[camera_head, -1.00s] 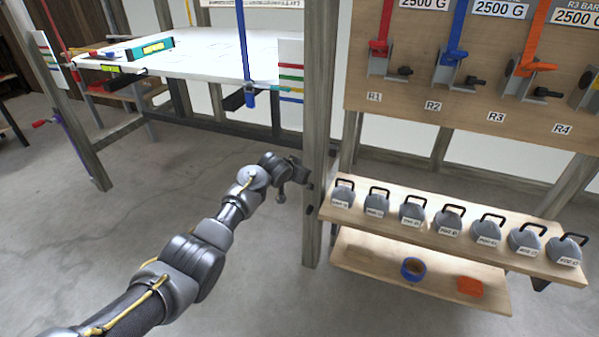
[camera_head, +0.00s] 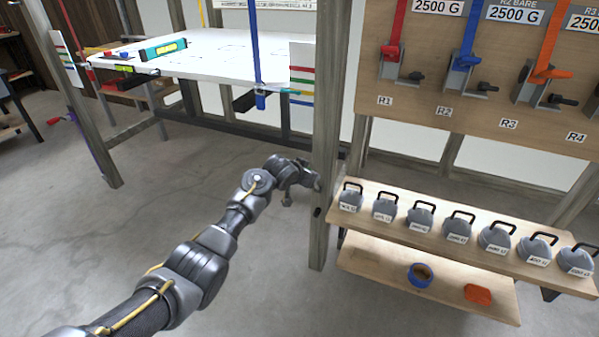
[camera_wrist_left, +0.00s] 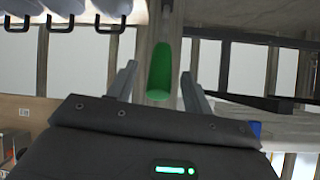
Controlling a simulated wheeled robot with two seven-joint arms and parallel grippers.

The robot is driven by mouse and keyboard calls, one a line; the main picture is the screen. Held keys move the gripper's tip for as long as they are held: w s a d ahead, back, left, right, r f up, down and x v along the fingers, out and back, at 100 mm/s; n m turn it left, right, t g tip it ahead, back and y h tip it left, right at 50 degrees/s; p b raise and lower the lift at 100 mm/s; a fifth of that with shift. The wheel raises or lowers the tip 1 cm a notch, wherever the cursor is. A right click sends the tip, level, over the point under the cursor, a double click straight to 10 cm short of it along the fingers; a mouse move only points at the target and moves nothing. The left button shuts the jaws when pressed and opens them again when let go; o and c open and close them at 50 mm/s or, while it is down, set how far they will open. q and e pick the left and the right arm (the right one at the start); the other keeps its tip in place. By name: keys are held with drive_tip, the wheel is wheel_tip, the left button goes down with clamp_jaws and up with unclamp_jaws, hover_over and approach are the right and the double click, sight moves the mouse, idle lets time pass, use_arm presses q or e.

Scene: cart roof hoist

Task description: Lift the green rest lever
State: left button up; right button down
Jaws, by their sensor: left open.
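The green rest lever (camera_wrist_left: 159,72) shows in the left wrist view as a rounded green bar in front of a wooden post. My left gripper (camera_wrist_left: 159,86) is open, with one finger on each side of the lever. Gaps show between the lever and both fingers, so it is not gripped. In the head view my left gripper (camera_head: 312,182) is beside the wooden post (camera_head: 325,130), and I cannot make out the green lever there. My right gripper is not in view.
A shelf (camera_head: 455,255) with several grey weights stands right of the post, with a lower shelf (camera_head: 375,262) under it. A white table (camera_head: 215,65) stands behind. The floor left of my arm is clear.

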use_arm(q)
drive_tip(key=p+v, duration=0.2)
drive_tip(key=v, duration=0.7)
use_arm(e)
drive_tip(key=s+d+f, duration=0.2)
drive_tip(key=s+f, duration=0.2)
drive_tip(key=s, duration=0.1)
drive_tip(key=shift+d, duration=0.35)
use_arm(q)
drive_tip(key=shift+r, duration=0.1)
